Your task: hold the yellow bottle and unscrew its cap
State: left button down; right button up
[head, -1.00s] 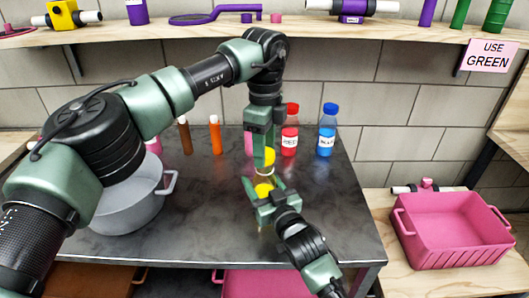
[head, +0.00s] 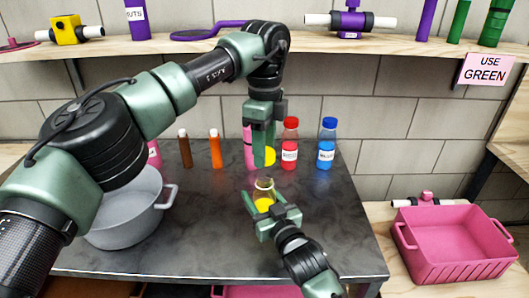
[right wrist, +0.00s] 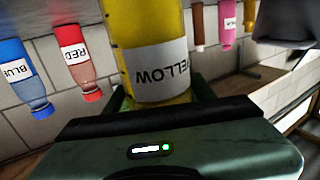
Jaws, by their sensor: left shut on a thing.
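The yellow bottle (head: 263,189) stands upright with its neck open and yellow contents low inside. My right gripper (head: 265,203) is around its lower part. In the right wrist view the bottle (right wrist: 155,70) appears upside down with its label between the fingers, which look closed against its sides. The yellow cap (head: 270,156) is off the bottle, above the neck with a clear gap. My left gripper (head: 264,160) points down and is shut on the cap; its finger hides part of it.
Red (head: 290,143) and blue (head: 326,145) bottles stand behind to the right on the dark table (head: 340,225). Pink, orange (head: 215,151) and brown bottles stand farther left. A grey pot (head: 125,222) is at the left. A pink crate (head: 455,240) sits at the right.

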jog(key=o, duration=0.4)
jog(key=shift+o, duration=0.2)
jog(key=v, duration=1.2)
jog(key=shift+d, duration=0.15)
